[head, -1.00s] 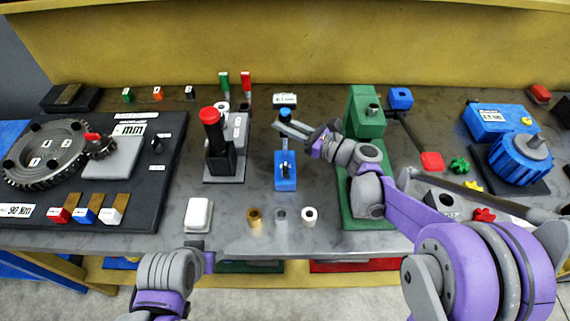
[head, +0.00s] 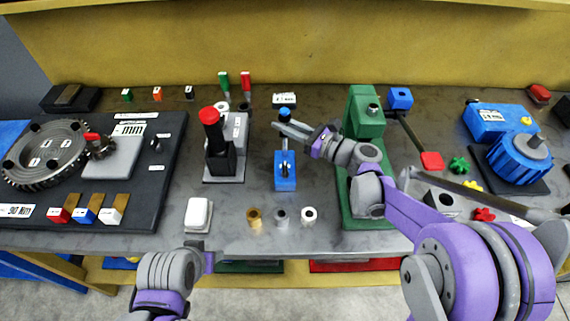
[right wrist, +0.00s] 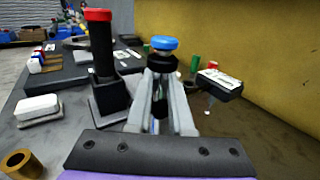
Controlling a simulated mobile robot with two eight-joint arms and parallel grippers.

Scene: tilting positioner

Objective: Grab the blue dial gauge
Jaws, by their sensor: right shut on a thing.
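The dial gauge has a round blue top (head: 285,113) and a dark neck. It stands at the upper end of a slim post on a blue base block (head: 285,184). My right gripper (head: 279,127) reaches it from the right, just below the blue top. In the right wrist view the fingers (right wrist: 161,85) are shut on the gauge's dark neck, and the blue top (right wrist: 165,43) shows above the tips. The fingers hide much of the lower part. My left gripper (head: 208,262) is low at the table's front edge, away from the gauge; its jaws are not clear.
A black column with a red top (head: 208,114) stands left of the gauge. A green press (head: 365,112) stands right, close to my right arm. A white labelled block (head: 284,99) is behind the gauge. Small bushings (head: 281,216) and a white block (head: 199,214) lie in front.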

